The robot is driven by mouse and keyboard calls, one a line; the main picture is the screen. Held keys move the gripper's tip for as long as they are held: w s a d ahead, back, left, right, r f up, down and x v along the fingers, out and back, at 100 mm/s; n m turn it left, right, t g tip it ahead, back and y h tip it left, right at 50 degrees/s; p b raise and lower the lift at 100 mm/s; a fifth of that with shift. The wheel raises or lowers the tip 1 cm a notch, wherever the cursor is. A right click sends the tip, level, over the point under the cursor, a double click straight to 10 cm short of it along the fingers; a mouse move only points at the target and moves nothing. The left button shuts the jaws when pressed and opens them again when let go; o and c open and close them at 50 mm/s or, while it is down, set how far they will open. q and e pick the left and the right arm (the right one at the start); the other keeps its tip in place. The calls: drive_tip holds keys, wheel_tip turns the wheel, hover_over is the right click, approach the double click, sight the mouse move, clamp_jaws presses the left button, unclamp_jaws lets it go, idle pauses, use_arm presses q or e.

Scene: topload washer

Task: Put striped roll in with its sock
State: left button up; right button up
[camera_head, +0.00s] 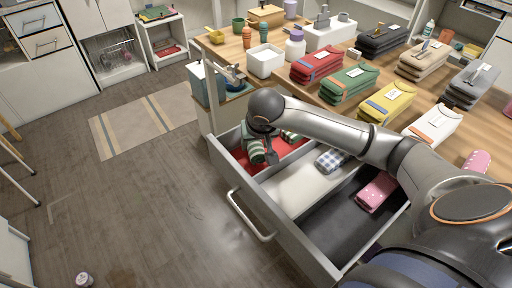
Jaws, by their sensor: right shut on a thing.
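An open drawer (290,234) holds three compartments, red-lined, white and dark grey. My right gripper (267,149) reaches over the red-lined compartment (280,162) and is shut on a green-and-white striped roll (254,150). The roll is at that compartment's left end; I cannot tell whether it touches the floor of it. A second green striped piece (291,136), likely its sock, shows at the back of the same compartment, partly hidden by my arm. My left gripper is not in view.
A checked roll (332,160) lies in the white compartment and a pink dotted roll (377,191) in the dark one. Another pink dotted item (478,161) is on the wooden counter. Folded stacks, including a red one (316,64), and a white bin (265,62) crowd the counter.

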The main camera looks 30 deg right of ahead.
drive_tip(key=shift+f, duration=0.9)
drive_tip(key=shift+f, duration=0.2)
drive_tip(key=o, duration=1.3)
drive_tip(key=shift+o, duration=0.2)
drive_tip(key=shift+r, duration=0.1)
drive_tip(key=shift+r, duration=0.2)
drive_tip(key=p+v, duration=0.1)
drive_tip(key=v, duration=1.1)
drive_tip(key=shift+s+f, duration=0.1)
